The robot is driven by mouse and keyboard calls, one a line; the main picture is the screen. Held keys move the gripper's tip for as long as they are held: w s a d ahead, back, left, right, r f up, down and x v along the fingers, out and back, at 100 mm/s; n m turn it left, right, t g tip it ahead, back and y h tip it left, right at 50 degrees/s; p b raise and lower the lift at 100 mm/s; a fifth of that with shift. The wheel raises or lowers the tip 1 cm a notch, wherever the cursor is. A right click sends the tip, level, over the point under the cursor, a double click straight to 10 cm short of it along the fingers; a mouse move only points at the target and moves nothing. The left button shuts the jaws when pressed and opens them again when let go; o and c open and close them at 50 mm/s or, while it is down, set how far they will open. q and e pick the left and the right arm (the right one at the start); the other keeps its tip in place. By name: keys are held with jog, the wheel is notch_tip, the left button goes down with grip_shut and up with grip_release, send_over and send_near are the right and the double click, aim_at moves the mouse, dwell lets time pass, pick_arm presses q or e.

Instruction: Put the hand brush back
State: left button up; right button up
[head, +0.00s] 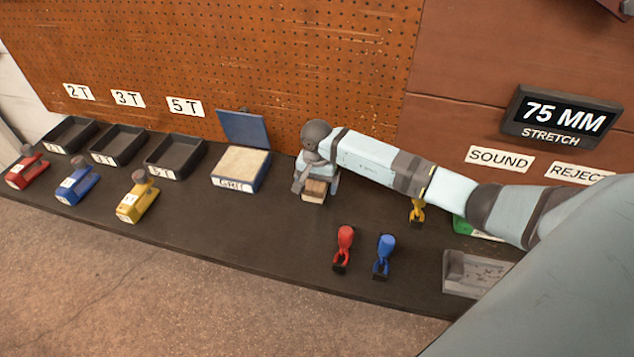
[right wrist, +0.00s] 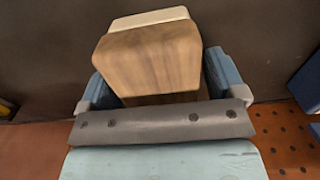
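The hand brush (head: 314,190) is a small wooden block with a paler strip along one side. In the head view it is at the back of the dark bench, under my right gripper (head: 316,179). In the right wrist view the brush (right wrist: 152,60) sits between the blue fingers of my right gripper (right wrist: 163,82), which lie close against both its sides. The gripper looks shut on it. Whether the brush still touches the bench is hard to tell. My left gripper is not in view.
An open box marked GRIT (head: 240,170) stands left of the brush. Black trays (head: 174,157) and red, blue and yellow tools (head: 138,199) are farther left. Red (head: 343,245), blue (head: 384,255) and yellow (head: 417,211) clamps and a grey tray (head: 470,277) are right. The front middle is clear.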

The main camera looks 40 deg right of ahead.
jog(key=shift+r, duration=0.5)
notch_tip(320, 180, up, 11)
jog(key=shift+r, duration=0.2)
dwell(0.3)
jog(key=shift+f, duration=0.1)
